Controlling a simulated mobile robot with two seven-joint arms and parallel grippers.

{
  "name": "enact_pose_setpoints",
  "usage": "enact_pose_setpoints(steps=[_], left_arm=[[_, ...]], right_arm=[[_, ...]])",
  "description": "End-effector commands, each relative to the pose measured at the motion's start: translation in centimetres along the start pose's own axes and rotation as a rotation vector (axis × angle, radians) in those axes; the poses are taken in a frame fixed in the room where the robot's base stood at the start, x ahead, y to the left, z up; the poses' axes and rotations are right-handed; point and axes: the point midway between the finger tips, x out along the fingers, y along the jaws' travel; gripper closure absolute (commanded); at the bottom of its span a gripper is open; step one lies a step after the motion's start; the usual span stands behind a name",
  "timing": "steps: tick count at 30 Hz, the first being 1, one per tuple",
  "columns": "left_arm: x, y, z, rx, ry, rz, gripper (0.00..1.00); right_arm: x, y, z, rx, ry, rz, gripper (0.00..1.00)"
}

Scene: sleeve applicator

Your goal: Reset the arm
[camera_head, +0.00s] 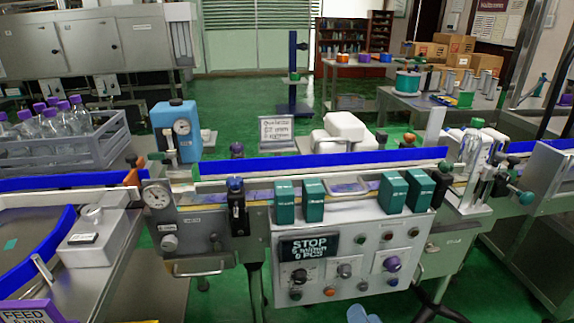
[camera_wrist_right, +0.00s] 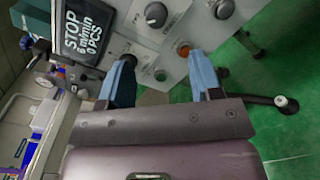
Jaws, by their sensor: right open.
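My right gripper (camera_wrist_right: 163,78) is open, with two blue fingers apart and nothing between them. In the head view only a small light-blue part of it (camera_head: 362,315) shows at the bottom edge, below the control panel (camera_head: 335,283). In the right wrist view the panel (camera_wrist_right: 128,32) is just beyond the fingertips, with knobs, an orange button and a STOP display. I cannot tell whether the fingers touch the panel. My left gripper is not in view.
A conveyor with blue rails (camera_head: 330,162) crosses the head view above the panel. Several green blocks (camera_head: 284,202) stand along its front. A white box (camera_head: 92,238) is at the left and a crate of bottles (camera_head: 70,150) is behind it. Green floor shows below the panel.

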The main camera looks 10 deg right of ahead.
Motion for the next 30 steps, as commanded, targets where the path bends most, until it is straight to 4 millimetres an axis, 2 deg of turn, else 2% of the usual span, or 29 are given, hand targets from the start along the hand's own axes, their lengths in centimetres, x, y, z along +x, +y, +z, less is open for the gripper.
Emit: enact_pose_setpoints(steps=[5, 7, 15, 24, 30], left_arm=[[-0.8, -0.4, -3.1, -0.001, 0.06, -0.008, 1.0], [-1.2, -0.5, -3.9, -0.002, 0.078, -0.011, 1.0], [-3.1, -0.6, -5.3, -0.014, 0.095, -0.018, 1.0], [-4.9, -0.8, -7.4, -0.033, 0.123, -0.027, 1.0], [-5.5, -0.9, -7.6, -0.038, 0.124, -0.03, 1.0]], right_arm=[[-3.3, -0.5, 2.1, 0.297, 0.002, -0.097, 0.41], [-5.2, -1.1, 2.8, 0.464, 0.0, -0.154, 0.41], [-13.3, -2.7, 4.4, 1.116, -0.048, -0.371, 0.41], [-22.4, -2.8, 5.5, 1.809, -0.185, -0.578, 0.41], [-26.1, -2.4, 5.7, 2.085, -0.267, -0.652, 0.41]])
